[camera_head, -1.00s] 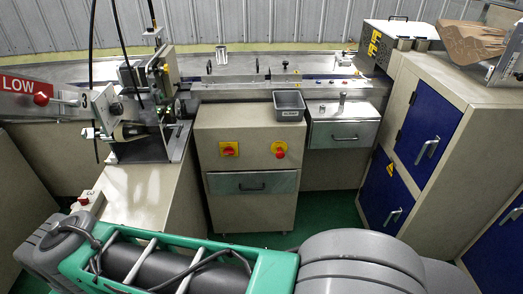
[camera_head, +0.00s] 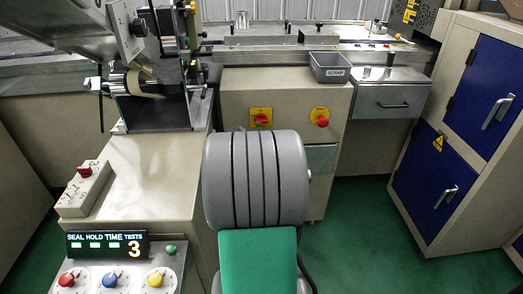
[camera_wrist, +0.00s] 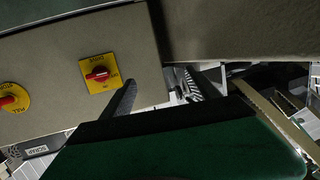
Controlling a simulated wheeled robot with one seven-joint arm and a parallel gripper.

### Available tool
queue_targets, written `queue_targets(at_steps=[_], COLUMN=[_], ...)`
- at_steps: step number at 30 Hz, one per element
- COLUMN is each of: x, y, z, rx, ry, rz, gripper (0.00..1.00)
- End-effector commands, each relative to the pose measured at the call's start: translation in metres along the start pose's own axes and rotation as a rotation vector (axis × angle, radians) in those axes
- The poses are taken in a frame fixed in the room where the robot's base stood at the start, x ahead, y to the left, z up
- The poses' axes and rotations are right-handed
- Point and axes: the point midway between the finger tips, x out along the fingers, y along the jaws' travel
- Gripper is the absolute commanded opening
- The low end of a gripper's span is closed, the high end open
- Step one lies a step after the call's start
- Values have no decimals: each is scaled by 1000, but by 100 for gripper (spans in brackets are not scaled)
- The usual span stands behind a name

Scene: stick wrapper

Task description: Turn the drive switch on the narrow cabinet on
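The narrow cabinet (camera_head: 288,98) stands in the middle of the head view. Its drive switch (camera_head: 261,117) is a red rotary handle on a yellow plate, at the left of the front face. The switch also shows, upside down, in the wrist view (camera_wrist: 98,73); its handle lies roughly level across the plate. My gripper (camera_wrist: 162,92) shows in the wrist view with two dark fingers apart and nothing seen between them. One finger overlaps the cabinet face just below and right of the switch plate in that picture. In the head view my own arm hides the gripper.
A red pull knob (camera_head: 322,122) on a round yellow plate sits right of the switch. A grey scrap bin (camera_head: 330,68) stands on top. The wrapper machine (camera_head: 155,105) and a control panel (camera_head: 115,270) are at left. Green floor (camera_head: 365,225) is free at right.

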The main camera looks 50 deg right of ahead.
Motion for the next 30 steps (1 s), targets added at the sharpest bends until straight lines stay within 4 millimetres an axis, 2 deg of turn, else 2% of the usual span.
queue_targets(at_steps=[1,3,6,10,15,20,30], x=[13,17,16,27,59,82,88], y=[43,85,116,123,128,133,134], z=[31,36,34,26,19,13,10], rx=[16,30,35,35,34,35,35], ry=[61,150,223,242,239,239,238], rz=[70,140,195,202,199,200,201], gripper=[67,67,67,67,67,67,66])
